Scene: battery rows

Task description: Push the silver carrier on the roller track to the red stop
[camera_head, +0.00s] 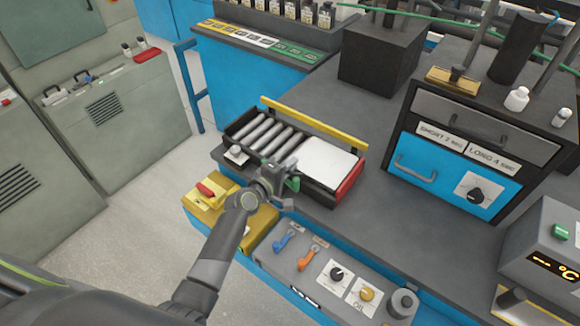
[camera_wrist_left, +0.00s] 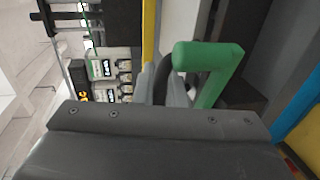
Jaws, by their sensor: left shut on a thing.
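The silver carrier (camera_head: 328,160), a pale flat plate, sits at the right end of the roller track (camera_head: 238,136). Bare rollers show to its left. The red stop (camera_head: 350,180) is at the track's right end, close beside the carrier; I cannot tell whether they touch. My left gripper (camera_head: 284,182) is at the track's front side, by the carrier's near left corner, shut on a green handle (camera_head: 293,184). The green handle shows large in the left wrist view (camera_wrist_left: 208,57), where the fingertips are mostly hidden. My right gripper is not in view.
A yellow rail (camera_head: 314,123) runs along the track's far side. In front are a yellow box (camera_head: 204,195) and a panel with blue (camera_head: 283,240) and orange (camera_head: 306,258) levers. A blue drawer unit (camera_head: 440,165) stands right; grey bench between is clear.

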